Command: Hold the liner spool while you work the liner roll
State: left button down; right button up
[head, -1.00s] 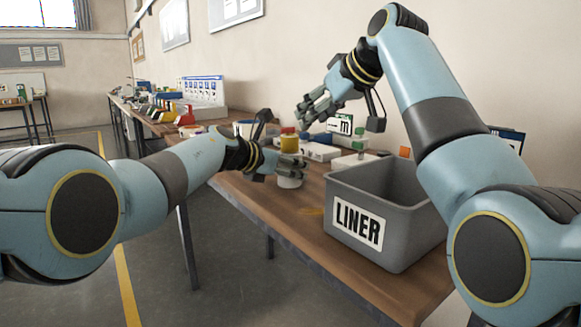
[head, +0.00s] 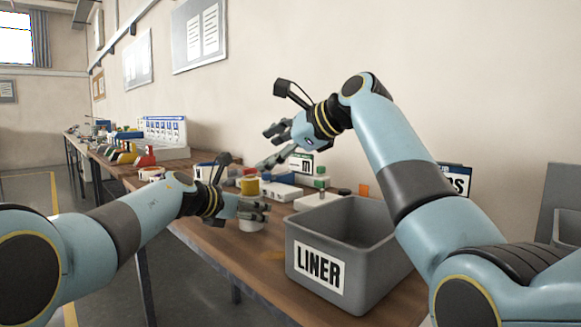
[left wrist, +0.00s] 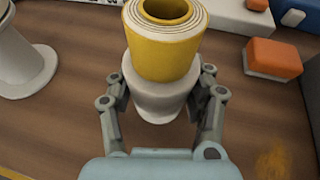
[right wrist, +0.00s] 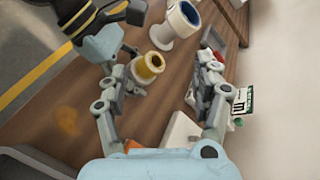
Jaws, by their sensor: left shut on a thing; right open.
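The liner spool (left wrist: 158,102) is a white stand on the table, with the yellow liner roll (left wrist: 160,52) on its top showing pale wound layers around a hollow core. My left gripper (head: 262,210) is shut on the white spool below the roll; its fingers flank it in the left wrist view. The roll also shows in the head view (head: 249,186) and right wrist view (right wrist: 151,64). My right gripper (head: 272,148) is open and empty above the roll. In the right wrist view the roll appears between its spread fingers, apart from them.
A grey bin labelled LINER (head: 318,268) stands on the table to the right of the spool. Another white spool with a blue top (right wrist: 183,18) stands nearby. An orange block (left wrist: 273,58) and white boxes lie behind. Some bare wood is clear before the bin.

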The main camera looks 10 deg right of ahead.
aim_at(257, 178)
jog(key=d+f+m, duration=0.4)
jog(key=m, duration=0.4)
jog(key=shift+y, duration=0.3)
jog(key=x, duration=1.1)
jog(key=shift+a+r, duration=0.1)
jog(key=shift+a, duration=0.45)
grip_shut()
jog(key=shift+r, duration=0.25)
